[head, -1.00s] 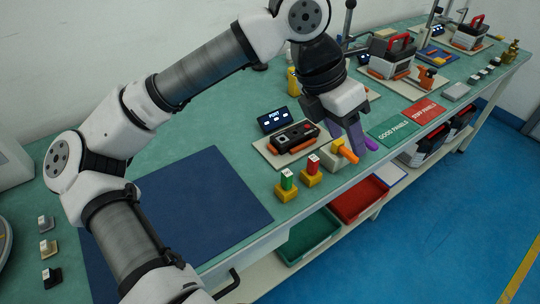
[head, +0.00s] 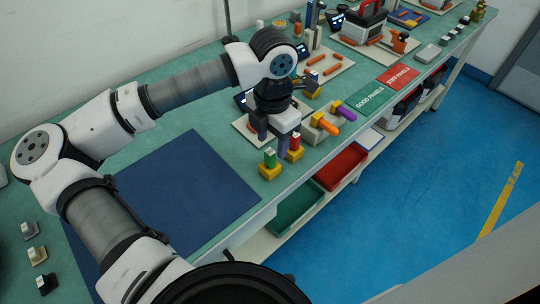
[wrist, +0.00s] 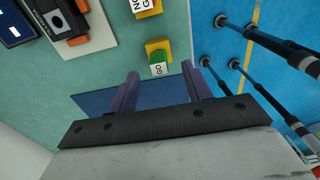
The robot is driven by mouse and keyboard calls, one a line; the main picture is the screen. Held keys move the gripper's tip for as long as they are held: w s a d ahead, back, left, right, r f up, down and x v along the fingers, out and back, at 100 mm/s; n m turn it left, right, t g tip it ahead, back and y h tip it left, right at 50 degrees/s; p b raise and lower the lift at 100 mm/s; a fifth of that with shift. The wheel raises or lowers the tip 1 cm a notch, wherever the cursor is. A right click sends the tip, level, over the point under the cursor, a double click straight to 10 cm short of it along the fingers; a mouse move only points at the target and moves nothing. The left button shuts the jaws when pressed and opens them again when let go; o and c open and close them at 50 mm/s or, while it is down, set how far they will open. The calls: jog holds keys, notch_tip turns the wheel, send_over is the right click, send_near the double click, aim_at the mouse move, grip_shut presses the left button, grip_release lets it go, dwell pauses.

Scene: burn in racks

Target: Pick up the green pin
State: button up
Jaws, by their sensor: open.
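The green pin (head: 270,158) stands upright in a yellow block (head: 269,172) near the bench's front edge. In the wrist view the green pin (wrist: 160,57) shows with a white "GO" label facing me. My gripper (head: 273,146) is open, with purple fingers pointing down over the pin's area. In the wrist view, its fingertips (wrist: 160,71) are spread to either side of the pin's line, with the pin just beyond them. I see nothing held, and I cannot tell contact.
A red pin (head: 295,142) in its own yellow block stands close behind the green one. Orange and purple handles (head: 344,113) lie further right. A dark blue mat (head: 180,195) lies left. Red (head: 341,166) and green (head: 297,208) bins sit under the bench edge.

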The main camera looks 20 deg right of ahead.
aim_at(270, 151)
jog(key=shift+a+f+p, duration=0.15)
jog(key=shift+f+p, duration=0.15)
jog(key=shift+f, duration=0.8)
jog(key=shift+a+f+p, duration=0.1)
jog(key=shift+f+p, duration=0.2)
jog(key=shift+f, duration=0.8)
jog(key=c, duration=1.1)
jog(key=shift+o, duration=0.2)
jog(key=shift+r, duration=0.15)
